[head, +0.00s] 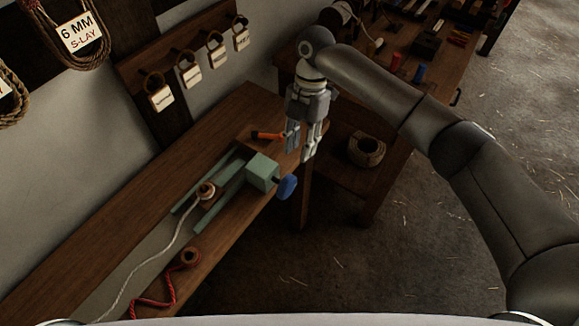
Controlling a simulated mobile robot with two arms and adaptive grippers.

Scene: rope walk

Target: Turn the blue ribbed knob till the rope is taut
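The blue knob (287,187) sits on the right end of a green box-like block (262,171) at the bench's front edge; its ribs are too small to make out. A pale rope (160,260) runs from a small wooden spool (206,190), between green rails, down to the lower left with a curve in it. My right gripper (300,155) points down above and slightly right of the block, apart from the knob. Its two fingers are spread with nothing between them. My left gripper is out of view.
On the wooden bench (100,240), an orange-handled tool (268,136) lies behind the block, close to the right gripper. A red rope (157,302) with its spool (190,256) lies in front. A second table with tools and a coil (367,150) stands right; floor shows between.

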